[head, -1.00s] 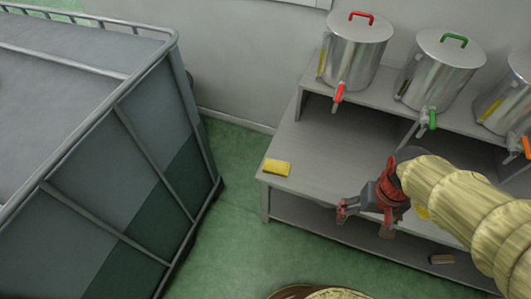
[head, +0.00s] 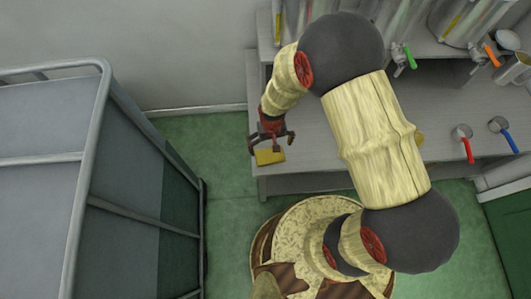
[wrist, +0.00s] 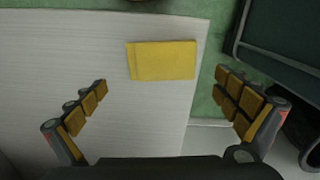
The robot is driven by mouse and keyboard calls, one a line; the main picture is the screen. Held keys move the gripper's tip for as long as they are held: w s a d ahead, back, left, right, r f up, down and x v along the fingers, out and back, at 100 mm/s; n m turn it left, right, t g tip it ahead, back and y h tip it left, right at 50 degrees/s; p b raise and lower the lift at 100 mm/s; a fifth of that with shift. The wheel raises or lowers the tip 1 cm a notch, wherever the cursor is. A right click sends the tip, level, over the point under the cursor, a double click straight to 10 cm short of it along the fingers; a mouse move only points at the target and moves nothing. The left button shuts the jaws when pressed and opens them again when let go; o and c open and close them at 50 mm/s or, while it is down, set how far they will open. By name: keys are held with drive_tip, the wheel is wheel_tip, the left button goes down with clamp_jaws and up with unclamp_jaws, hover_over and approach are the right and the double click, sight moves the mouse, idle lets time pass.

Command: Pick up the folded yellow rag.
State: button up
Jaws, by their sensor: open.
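The folded yellow rag (head: 269,157) lies flat near the left front corner of the grey bench (head: 315,150) in the head view. In the wrist view the rag (wrist: 162,60) lies ahead of my gripper, beyond the fingertips and centred roughly between them. My gripper (head: 271,140) points down over the rag and partly covers its back edge in the head view. The wrist view shows its two padded fingers (wrist: 165,88) spread wide, with nothing between them.
Metal canisters with coloured taps (head: 401,57) stand on the raised shelf at the back right. Red-handled and blue-handled ladles (head: 465,140) lie to the right. A caged grey tank (head: 110,190) stands left of the bench, with green floor between.

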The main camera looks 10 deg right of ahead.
sight(270, 155)
drive_tip(key=f+b, duration=0.1)
drive_tip(key=f, duration=0.2)
drive_tip(key=f+b, duration=0.1)
drive_tip(key=f, duration=0.3)
drive_tip(key=shift+s+a+f+b, duration=0.1)
drive_tip(key=shift+a+f+b, duration=0.1)
drive_tip(key=shift+b, duration=0.2)
drive_tip(key=shift+r, duration=0.15)
drive_tip(key=shift+c, duration=0.4)
drive_tip(key=c, duration=0.8)
drive_tip(key=shift+c, duration=0.2)
